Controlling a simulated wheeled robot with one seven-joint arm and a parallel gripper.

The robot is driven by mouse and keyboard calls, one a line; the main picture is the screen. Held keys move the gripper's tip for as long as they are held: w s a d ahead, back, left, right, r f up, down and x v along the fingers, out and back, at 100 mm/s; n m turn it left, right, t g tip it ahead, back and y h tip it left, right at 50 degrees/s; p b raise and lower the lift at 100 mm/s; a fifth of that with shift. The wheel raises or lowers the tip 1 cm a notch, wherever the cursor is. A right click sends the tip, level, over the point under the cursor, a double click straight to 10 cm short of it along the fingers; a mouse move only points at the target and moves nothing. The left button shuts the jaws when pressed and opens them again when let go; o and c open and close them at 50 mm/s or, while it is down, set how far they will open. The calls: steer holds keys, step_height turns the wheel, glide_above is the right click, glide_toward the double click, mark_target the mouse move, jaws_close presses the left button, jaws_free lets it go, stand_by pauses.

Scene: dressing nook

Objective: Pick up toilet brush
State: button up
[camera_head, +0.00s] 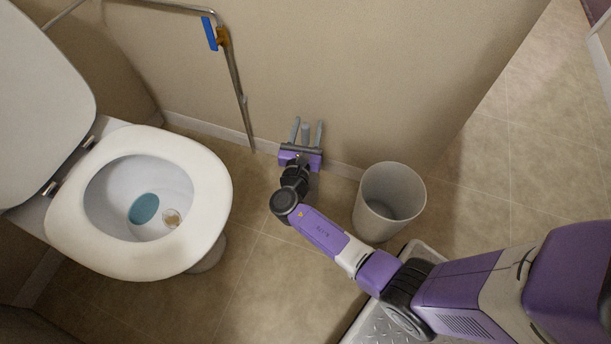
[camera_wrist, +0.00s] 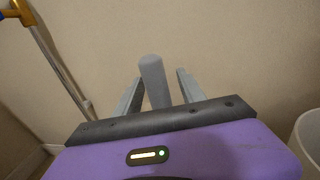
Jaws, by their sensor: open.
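The toilet brush (camera_head: 305,131) shows as a grey rounded handle near the wall, behind my gripper. In the wrist view its handle (camera_wrist: 153,80) stands between the two fingers. My gripper (camera_head: 306,130) is open, with one finger on each side of the handle. In the wrist view the fingers of my gripper (camera_wrist: 156,88) show gaps to the handle on both sides. The lower part of the brush is hidden behind the gripper body.
A white toilet (camera_head: 205,190) with raised lid stands at left. A grey bin (camera_head: 363,205) stands close to the right of my arm. A metal rail (camera_head: 236,80) with a blue-handled part (camera_head: 209,33) is on the wall. The wall (camera_head: 370,70) is just beyond the gripper.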

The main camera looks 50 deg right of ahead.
jaws_close()
stand_by(1.3)
